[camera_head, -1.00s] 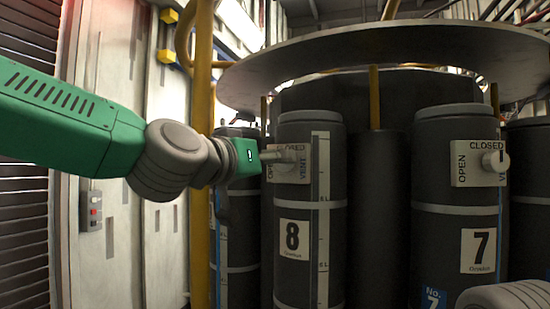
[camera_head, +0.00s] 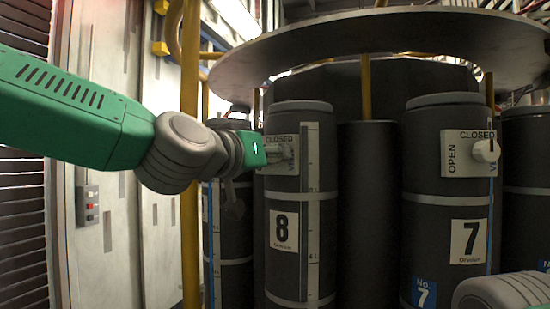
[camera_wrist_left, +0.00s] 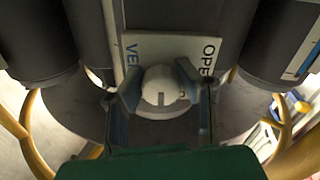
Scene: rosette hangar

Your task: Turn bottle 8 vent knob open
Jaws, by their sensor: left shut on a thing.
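Bottle 8 (camera_head: 283,262) is a dark cylinder with a white "8" label. Its white vent plate (camera_head: 276,139) near the top reads CLOSED above. My left gripper (camera_head: 284,153) reaches it from the left and hides most of the knob in the head view. In the left wrist view, the pale round knob (camera_wrist_left: 163,85) sits in front of the plate (camera_wrist_left: 195,50), which shows VENT and OPEN partly. The left fingers (camera_wrist_left: 158,95) are closed on the knob from both sides. The knob's exact angle is hard to tell. My right gripper is not seen.
Bottle 7 (camera_head: 430,222) stands to the right, with its own vent plate (camera_head: 458,160) and knob (camera_head: 485,151). A round metal disc (camera_head: 380,40) overhangs the bottles. A yellow post (camera_head: 190,230) stands close by my left arm.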

